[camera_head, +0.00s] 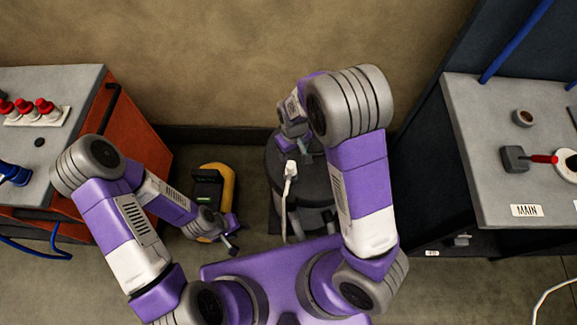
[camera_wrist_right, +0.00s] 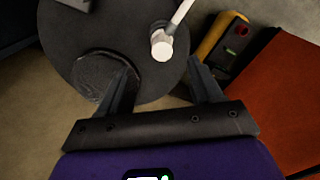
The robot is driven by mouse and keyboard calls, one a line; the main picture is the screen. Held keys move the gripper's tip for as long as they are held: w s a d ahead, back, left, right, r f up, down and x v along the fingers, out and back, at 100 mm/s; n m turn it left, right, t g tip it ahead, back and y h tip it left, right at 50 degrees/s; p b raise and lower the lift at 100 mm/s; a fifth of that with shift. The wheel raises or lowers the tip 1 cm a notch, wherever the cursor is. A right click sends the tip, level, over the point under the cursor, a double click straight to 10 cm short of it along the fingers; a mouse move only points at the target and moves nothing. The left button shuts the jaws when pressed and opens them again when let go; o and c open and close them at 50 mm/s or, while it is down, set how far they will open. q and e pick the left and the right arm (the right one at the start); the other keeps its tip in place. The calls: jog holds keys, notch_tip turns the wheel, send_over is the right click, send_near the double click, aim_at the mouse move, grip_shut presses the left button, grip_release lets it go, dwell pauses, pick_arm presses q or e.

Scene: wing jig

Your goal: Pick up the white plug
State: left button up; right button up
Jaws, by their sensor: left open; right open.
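The white plug (camera_head: 290,170) is at the end of a white cable, over the dark round-topped stand in the middle of the head view. In the right wrist view, the plug (camera_wrist_right: 162,46) shows its round pale end, between the lines of the two fingers and beyond their tips. My right gripper (camera_wrist_right: 162,75) is open and empty, above the round top. In the head view my right gripper (camera_head: 303,150) is just right of the plug and partly hidden by its arm. My left gripper (camera_head: 233,243) is low at the left, open, near the yellow box.
The dark round stand (camera_head: 280,190) is against the wall. A yellow and black box (camera_head: 222,178) is on the floor to its left. A red cabinet (camera_head: 125,150) with a grey top is at left. A grey-topped bench (camera_head: 490,120) with a MAIN label is at right.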

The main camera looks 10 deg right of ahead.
aim_at(291, 164)
jog(key=f+b, duration=0.2)
jog(key=f, duration=0.1)
jog(key=shift+w+f, duration=0.3)
jog(key=shift+w, duration=0.05)
jog(key=f+b, duration=0.1)
jog(key=f, duration=0.1)
jog(key=f+b, duration=0.1)
jog(key=f, duration=0.2)
jog(key=f+b, duration=0.1)
jog(key=f, duration=0.1)
jog(key=shift+a+f, duration=0.25)
jog(key=shift+f, duration=0.05)
pick_arm(q)
notch_tip(291, 164, down, 6)
jog(key=shift+w, duration=0.4)
pick_arm(e)
jog(key=shift+r, duration=0.1)
jog(key=c, duration=1.1)
notch_tip(291, 164, up, 10)
jog(key=p, duration=0.3)
pick_arm(q)
notch_tip(291, 164, up, 6)
jog(key=p, duration=0.3)
pick_arm(e)
notch_tip(291, 164, up, 3)
jog(key=shift+r, duration=0.1)
jog(key=shift+d, duration=0.1)
